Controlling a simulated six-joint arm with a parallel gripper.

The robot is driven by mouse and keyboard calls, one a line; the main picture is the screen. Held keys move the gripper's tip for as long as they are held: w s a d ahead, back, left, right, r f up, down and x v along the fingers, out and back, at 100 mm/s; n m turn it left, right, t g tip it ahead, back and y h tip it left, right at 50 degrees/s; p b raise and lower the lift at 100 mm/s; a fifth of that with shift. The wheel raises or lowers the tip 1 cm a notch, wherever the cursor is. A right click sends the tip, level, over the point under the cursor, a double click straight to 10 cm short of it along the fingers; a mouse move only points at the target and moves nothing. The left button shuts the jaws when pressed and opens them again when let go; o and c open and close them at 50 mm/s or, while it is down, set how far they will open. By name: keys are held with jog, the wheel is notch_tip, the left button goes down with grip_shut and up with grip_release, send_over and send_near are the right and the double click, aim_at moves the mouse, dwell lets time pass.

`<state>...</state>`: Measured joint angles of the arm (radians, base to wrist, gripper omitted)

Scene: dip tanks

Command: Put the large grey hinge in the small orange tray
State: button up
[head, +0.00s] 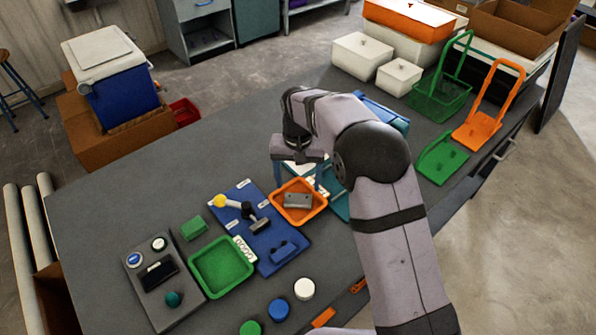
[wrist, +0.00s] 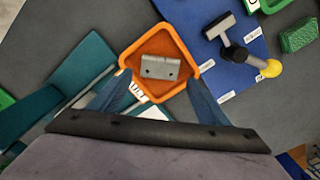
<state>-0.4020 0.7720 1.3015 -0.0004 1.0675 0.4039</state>
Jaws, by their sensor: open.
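The grey hinge (head: 297,200) lies inside the small orange tray (head: 279,207). In the wrist view the hinge (wrist: 160,68) rests on the floor of the tray (wrist: 128,56), with orange showing around it. My gripper (head: 298,182) is over the tray. In the wrist view its two blue fingers (wrist: 160,85) are spread apart, one to each side of the tray's near part. The gripper is open and nothing is held between the fingers. The fingers cover part of the tray's near rim.
A blue mat (head: 262,253) beside the tray carries a grey hammer-like tool with a yellow end (head: 245,212). A green tray (head: 222,268), a green block (head: 193,228) and a grey control box (head: 160,285) stand to the left.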

jog(key=shift+r+b, duration=0.5)
jog(key=shift+r, duration=2.15)
jog(key=s+d, duration=1.1)
jog(key=d, duration=0.3)
jog(key=s+d+f, duration=0.2)
jog(key=s+d, duration=0.1)
jog(key=s, duration=0.4)
jog(key=s+d+f, duration=0.2)
jog(key=s+d, duration=0.1)
jog(key=s, duration=0.4)
jog(key=shift+s+f, duration=0.2)
jog(key=shift+f, duration=0.15)
